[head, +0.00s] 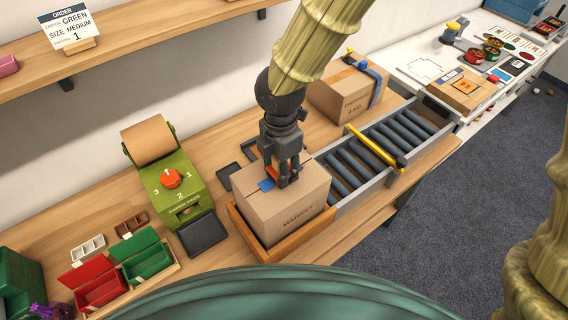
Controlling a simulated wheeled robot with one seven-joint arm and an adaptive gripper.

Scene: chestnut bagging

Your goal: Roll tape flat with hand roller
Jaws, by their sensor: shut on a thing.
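A closed cardboard carton (262,212) sits in an orange-brown wooden frame (252,243) on the bench. A short piece of blue tape (266,184) lies on its top, beside my gripper. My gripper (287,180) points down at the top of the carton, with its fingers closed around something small. A red-orange part (272,172) shows at its left side; it looks like part of the hand roller. The fingers hide most of the roller, and I cannot tell whether it touches the tape.
A roller conveyor (350,165) with a yellow bar (375,148) runs off to the right. Another carton (345,92) with blue straps stands behind it. A green paper dispenser (172,185) and red and green bins (100,283) stand left. A shelf (130,40) hangs above.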

